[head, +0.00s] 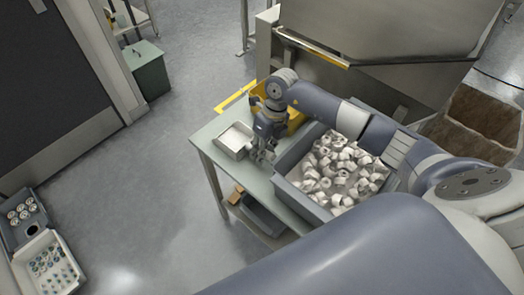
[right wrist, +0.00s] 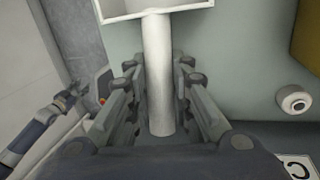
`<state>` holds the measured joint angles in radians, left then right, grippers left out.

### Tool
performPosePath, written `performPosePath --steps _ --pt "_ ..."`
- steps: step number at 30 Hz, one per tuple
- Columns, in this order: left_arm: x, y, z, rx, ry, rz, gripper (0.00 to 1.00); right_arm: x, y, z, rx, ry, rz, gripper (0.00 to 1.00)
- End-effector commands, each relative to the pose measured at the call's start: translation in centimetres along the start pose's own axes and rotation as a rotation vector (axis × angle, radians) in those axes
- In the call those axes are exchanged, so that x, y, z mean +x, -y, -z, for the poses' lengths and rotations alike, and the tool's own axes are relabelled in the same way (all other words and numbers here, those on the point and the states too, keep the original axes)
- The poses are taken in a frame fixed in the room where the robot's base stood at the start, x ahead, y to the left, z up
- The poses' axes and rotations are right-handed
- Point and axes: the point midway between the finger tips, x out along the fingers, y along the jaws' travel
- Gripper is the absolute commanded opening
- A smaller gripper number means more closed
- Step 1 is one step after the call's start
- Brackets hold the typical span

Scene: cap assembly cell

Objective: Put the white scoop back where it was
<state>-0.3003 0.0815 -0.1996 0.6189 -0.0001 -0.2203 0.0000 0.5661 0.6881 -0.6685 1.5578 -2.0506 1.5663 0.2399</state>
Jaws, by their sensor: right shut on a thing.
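The white scoop (head: 236,138) is at the left part of the pale green table (head: 207,134), its open pan pointing away from my right gripper. In the right wrist view its handle (right wrist: 159,75) runs down between the two fingers, and only part of the pan shows at the top edge. My right gripper (head: 262,152) is shut on the handle; it also shows in the right wrist view (right wrist: 160,88). I cannot tell whether the scoop touches the table.
A grey bin (head: 296,199) full of white caps stands right of the gripper. A yellow bin (head: 296,119) is behind it. A loose white cap (right wrist: 293,99) lies on the table. A large metal hopper (head: 390,25) rises at the back.

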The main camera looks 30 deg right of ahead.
Motion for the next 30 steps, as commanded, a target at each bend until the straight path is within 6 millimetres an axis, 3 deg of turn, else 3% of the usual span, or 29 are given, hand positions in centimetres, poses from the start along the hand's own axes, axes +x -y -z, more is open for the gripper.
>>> performPosePath --steps 1,3,16,30 --pt "0.1 0.0 0.0 0.0 0.0 0.0 0.4 0.1 0.0 0.0 0.0 0.0 0.0 0.27" --pt "0.1 -0.1 0.0 0.001 0.0 -0.001 0.4 0.1 0.0 0.0 0.001 0.0 0.0 0.4" --pt "-0.1 -0.2 0.1 0.001 -0.001 -0.003 0.4 -0.6 0.0 -0.1 0.0 0.001 0.001 0.4" --pt "1.8 -0.2 0.0 0.0 -0.002 -0.003 0.4 -9.7 0.0 -0.1 0.0 0.003 0.002 0.4"
